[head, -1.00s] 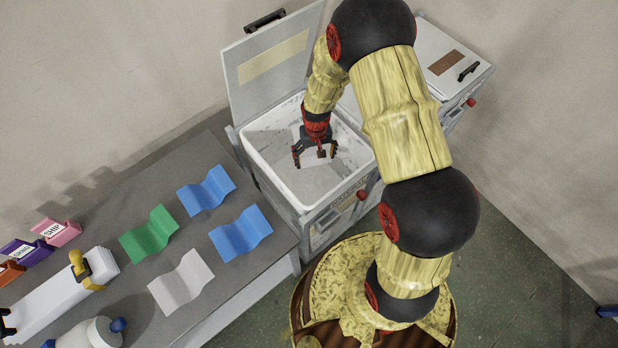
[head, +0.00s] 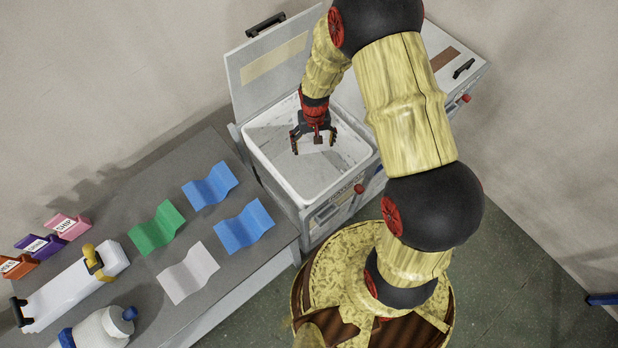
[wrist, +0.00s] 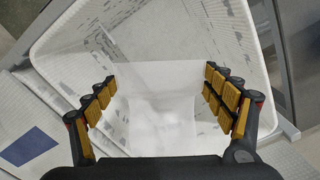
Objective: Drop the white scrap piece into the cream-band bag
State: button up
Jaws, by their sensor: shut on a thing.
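The white scrap piece (wrist: 150,112) is between the fingers of my gripper (wrist: 161,78) in the wrist view. My gripper (head: 314,148) is shut on it, and a pale part of the piece (head: 316,143) shows between the fingers in the head view. The gripper points down over the open white-lined bag or bin (head: 270,160), whose raised lid carries a cream band (head: 273,58). The pale liner rim (wrist: 45,65) surrounds the piece in the wrist view. How deep the piece hangs is hard to tell.
A closed bin with a brown band (head: 446,59) stands at the right. On the grey table (head: 140,290) lie blue (head: 244,227), green (head: 157,228) and white (head: 188,273) corrugated sheets, a white sealer-like device (head: 65,290), a white bottle (head: 98,328) and small coloured holders (head: 68,226).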

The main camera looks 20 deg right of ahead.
jog(key=shift+f+b, duration=0.55)
jog(key=shift+f, duration=0.7)
jog(key=o, duration=1.1)
jog(key=shift+o, duration=0.2)
notch_tip(320, 180, up, 12)
